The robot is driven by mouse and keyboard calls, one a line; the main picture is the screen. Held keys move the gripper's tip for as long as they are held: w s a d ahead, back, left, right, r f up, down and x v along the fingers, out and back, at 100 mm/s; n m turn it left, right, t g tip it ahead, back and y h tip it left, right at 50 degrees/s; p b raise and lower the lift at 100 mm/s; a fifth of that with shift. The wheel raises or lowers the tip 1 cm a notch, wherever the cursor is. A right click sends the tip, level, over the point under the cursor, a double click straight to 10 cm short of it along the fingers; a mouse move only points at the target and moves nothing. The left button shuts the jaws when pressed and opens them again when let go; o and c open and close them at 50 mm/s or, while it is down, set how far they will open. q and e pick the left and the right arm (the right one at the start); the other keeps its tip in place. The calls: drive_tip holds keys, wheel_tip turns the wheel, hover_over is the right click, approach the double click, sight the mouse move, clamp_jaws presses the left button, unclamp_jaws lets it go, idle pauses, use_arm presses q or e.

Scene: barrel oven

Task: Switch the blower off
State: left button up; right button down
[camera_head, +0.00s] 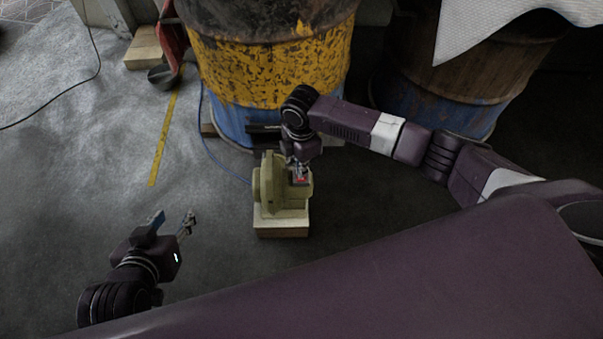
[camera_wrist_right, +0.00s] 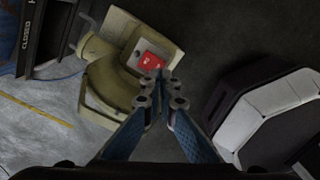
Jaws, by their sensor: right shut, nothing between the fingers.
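The blower (camera_head: 268,188) is a pale yellow-green housing in the middle of the head view. It sits on a light wooden block (camera_head: 283,229). A red switch (camera_wrist_right: 152,61) on a pale plate shows on the blower in the right wrist view; its small marking is hard to read. My right gripper (camera_head: 300,172) is over the blower's switch side. In the right wrist view its fingertips (camera_wrist_right: 161,88) are together and empty, just below the switch in the picture; I cannot tell whether they touch it. My left gripper (camera_head: 175,217) is open and empty, left of the blower.
A yellow and blue rusty barrel (camera_head: 268,65) stands behind the blower. Another barrel (camera_head: 470,75) stands at the right, with white cloth (camera_head: 500,25) above it. A dark panel marked CLOSED (camera_wrist_right: 27,42) is near the blower. The floor at the left is mostly clear.

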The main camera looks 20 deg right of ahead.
sight(301, 180)
drive_tip(key=shift+r+p, duration=0.75)
drive_tip(key=shift+p, duration=0.05)
drive_tip(key=shift+r+p, duration=0.95)
drive_tip(key=shift+p, duration=0.1)
use_arm(q)
drive_tip(key=s+a+f+g, duration=0.2)
drive_tip(key=s+g, duration=0.1)
drive_tip(key=s, duration=0.3)
drive_tip(key=s+a+f+g+y, duration=0.1)
drive_tip(key=s+g, duration=0.1)
drive_tip(key=s, duration=0.4)
drive_tip(key=shift+a+f+g, duration=0.35)
drive_tip(key=shift+g, duration=0.05)
use_arm(e)
drive_tip(key=shift+r, duration=0.2)
use_arm(q)
drive_tip(key=shift+w, duration=0.1)
